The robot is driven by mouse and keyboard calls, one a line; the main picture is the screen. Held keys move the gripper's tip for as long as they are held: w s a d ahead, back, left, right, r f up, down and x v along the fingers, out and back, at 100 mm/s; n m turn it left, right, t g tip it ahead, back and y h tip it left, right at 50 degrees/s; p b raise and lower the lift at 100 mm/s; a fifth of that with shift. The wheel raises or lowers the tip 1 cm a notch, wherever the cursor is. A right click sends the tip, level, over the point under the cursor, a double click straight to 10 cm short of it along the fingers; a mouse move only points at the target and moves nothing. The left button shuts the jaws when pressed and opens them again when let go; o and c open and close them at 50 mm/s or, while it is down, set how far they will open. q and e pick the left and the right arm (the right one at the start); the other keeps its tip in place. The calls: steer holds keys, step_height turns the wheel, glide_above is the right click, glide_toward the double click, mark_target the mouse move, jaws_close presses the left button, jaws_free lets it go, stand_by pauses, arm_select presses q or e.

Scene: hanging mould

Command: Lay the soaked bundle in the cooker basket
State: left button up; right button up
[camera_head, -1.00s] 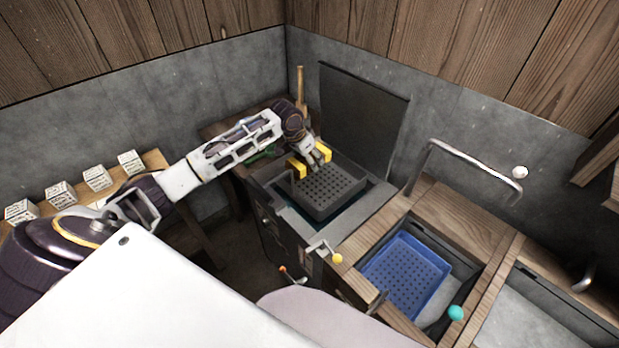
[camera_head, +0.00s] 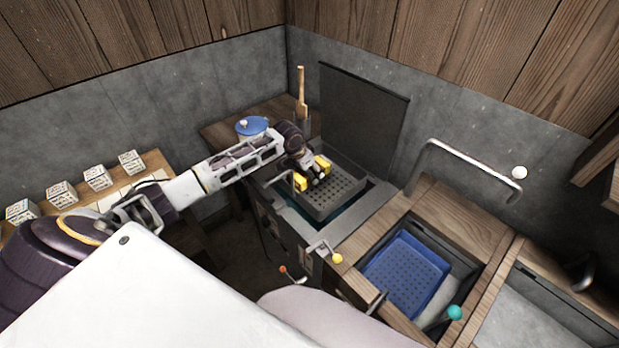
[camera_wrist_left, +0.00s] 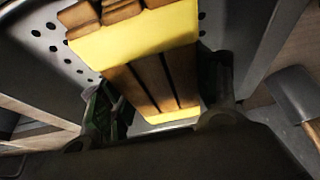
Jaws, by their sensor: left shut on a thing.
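My left gripper (camera_head: 312,172) is shut on the soaked bundle (camera_head: 304,181), brown sticks with two yellow bands. In the left wrist view, the bundle (camera_wrist_left: 160,80) sits between the fingers (camera_wrist_left: 158,108), with a yellow band at each end of the visible part. The grey perforated cooker basket (camera_head: 345,192) lies in the open cooker below the bundle. The gripper is over the basket's left part. I cannot tell whether the bundle touches the basket floor. The basket floor with holes also shows in the wrist view (camera_wrist_left: 40,58). My right gripper is not in view.
The cooker's dark lid (camera_head: 362,108) stands open behind. A blue lidded pot (camera_head: 252,127) and a wooden utensil (camera_head: 301,95) are behind the arm. A blue perforated tray (camera_head: 405,280) sits in the basin to the right. Several patterned cubes (camera_head: 97,177) stand at left.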

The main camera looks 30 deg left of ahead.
arm_select(q)
steer(key=shift+f, duration=1.55)
steer(key=shift+f, duration=0.1)
steer(key=o, duration=1.3)
steer(key=shift+v, duration=6.05)
